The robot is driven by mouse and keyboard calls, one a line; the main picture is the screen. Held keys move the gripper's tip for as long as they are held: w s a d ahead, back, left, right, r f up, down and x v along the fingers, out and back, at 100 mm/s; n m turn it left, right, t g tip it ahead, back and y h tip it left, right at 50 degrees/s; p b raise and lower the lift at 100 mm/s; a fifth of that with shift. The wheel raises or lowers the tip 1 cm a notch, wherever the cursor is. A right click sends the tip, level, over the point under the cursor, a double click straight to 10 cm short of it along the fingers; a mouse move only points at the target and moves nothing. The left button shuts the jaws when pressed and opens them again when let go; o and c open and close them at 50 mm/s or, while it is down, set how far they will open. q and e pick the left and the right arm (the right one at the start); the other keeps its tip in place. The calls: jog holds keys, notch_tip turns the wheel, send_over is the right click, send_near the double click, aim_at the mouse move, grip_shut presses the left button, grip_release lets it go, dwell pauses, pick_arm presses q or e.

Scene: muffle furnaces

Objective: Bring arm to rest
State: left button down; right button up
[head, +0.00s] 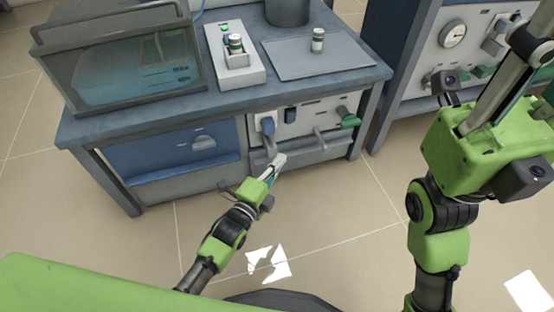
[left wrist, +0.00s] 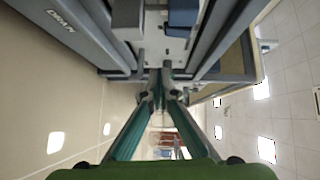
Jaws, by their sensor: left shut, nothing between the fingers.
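My left gripper (head: 279,161) is in front of the bench's lower front panel in the head view, with its fingers pointing up and to the right. In the left wrist view its two fingers (left wrist: 160,78) meet at the tips, with nothing between them. My right gripper (head: 508,75) is raised at the upper right of the head view. I cannot tell how its fingers stand.
A workbench (head: 290,85) bears a glass-sided tank (head: 125,65), a white device (head: 235,55) and a grey plate (head: 318,60) with a small vial (head: 318,40). Knobs and a handle (head: 320,138) jut from its front. A gauge panel (head: 453,34) stands at right. The floor (head: 350,215) is clear.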

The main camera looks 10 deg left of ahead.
pick_arm(q)
jog(key=shift+s+a, duration=0.15)
jog(key=shift+s, duration=0.3)
